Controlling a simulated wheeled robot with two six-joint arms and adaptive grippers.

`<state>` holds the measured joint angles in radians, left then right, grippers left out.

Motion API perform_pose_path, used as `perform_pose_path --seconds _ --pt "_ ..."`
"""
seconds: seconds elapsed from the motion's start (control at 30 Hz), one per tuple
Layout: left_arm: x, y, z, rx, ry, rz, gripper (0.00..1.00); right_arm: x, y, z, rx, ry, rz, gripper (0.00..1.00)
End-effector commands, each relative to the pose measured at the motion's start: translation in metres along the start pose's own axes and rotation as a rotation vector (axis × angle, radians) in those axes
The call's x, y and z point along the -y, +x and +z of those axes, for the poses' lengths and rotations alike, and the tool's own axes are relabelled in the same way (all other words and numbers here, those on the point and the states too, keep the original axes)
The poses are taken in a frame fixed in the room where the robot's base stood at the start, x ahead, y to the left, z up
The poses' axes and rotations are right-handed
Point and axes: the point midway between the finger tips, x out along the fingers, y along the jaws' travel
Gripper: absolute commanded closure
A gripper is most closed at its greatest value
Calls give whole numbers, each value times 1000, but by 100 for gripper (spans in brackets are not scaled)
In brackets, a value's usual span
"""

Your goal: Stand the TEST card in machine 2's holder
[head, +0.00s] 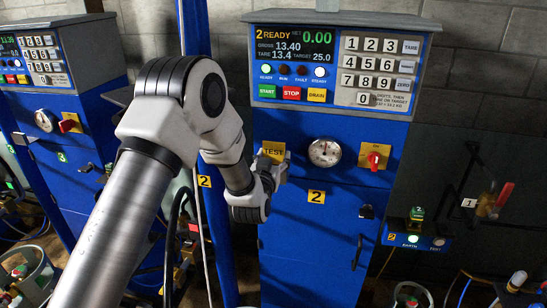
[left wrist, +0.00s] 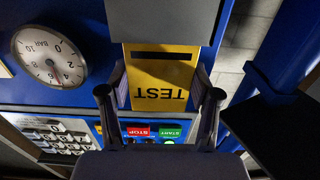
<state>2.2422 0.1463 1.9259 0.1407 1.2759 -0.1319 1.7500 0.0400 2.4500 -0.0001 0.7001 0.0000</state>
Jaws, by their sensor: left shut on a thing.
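The TEST card (head: 274,150) is yellow with black letters and stands at the front of blue machine 2, left of its gauge. In the left wrist view the card (left wrist: 160,85) appears upside down, with a dark slot or bar across it. My left gripper (left wrist: 160,95) is shut on the card, with one finger at each side edge. In the head view my left gripper (head: 270,172) is partly hidden by its own wrist. A grey block, apparently the holder (left wrist: 165,22), covers the card's lower end; I cannot tell how deep the card sits. My right gripper is not in view.
Machine 2 has a display and keypad (head: 336,67), a round gauge (head: 324,152) and a red knob (head: 374,160) close by. A blue post (left wrist: 285,55) stands beside the holder. Machine 3 (head: 75,200) is at the left.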

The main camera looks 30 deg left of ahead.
Motion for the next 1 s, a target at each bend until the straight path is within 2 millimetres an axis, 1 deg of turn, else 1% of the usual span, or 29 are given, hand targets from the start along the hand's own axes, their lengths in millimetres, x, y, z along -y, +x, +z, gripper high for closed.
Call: perform_pose_path --seconds 0.57,0.87,0.9,0.93,0.97,1.0 --pt "0 0 15 0 0 0 64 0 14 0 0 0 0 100" --pt "0 0 16 0 0 0 64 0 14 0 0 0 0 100" --pt "0 0 16 0 0 0 27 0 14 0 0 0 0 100" --pt "0 0 16 0 0 0 16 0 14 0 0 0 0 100" --pt "0 0 16 0 0 0 8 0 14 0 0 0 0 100" --pt "0 0 16 0 0 0 8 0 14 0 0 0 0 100"
